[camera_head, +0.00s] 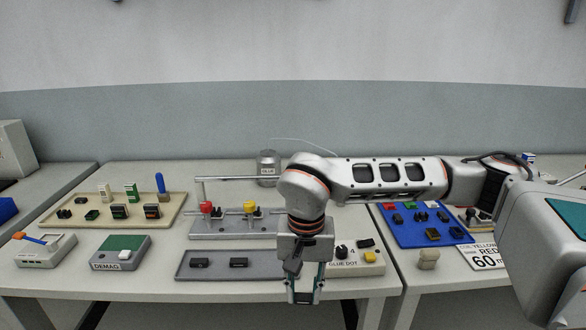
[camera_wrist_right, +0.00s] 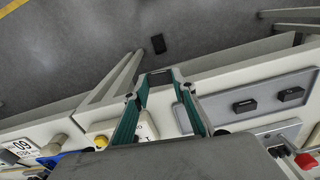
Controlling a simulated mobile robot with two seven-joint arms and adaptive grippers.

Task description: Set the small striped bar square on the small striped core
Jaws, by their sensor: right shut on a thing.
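My right gripper (camera_head: 304,296) points down at the table's front edge, to the right of the grey tray. In the wrist view its green-lined fingers (camera_wrist_right: 160,80) are shut on a small dark bar (camera_wrist_right: 160,76) held across the fingertips. Stripes on this bar are too small to make out. Two dark blocks (camera_head: 210,264) (camera_head: 238,262) lie apart in the grey tray (camera_head: 262,274); they also show in the wrist view (camera_wrist_right: 245,106) (camera_wrist_right: 291,94). I cannot tell which dark piece is the small striped core. My left gripper is not in view.
Behind the grey tray stands a grey fixture (camera_head: 235,229) with red and yellow knobs. A beige tray (camera_head: 172,219) with small parts is at left, a blue tray (camera_head: 400,236) at right. The glue-dot box (camera_head: 372,268) stands close to my right gripper. A dark object (camera_wrist_right: 158,44) shows against the floor.

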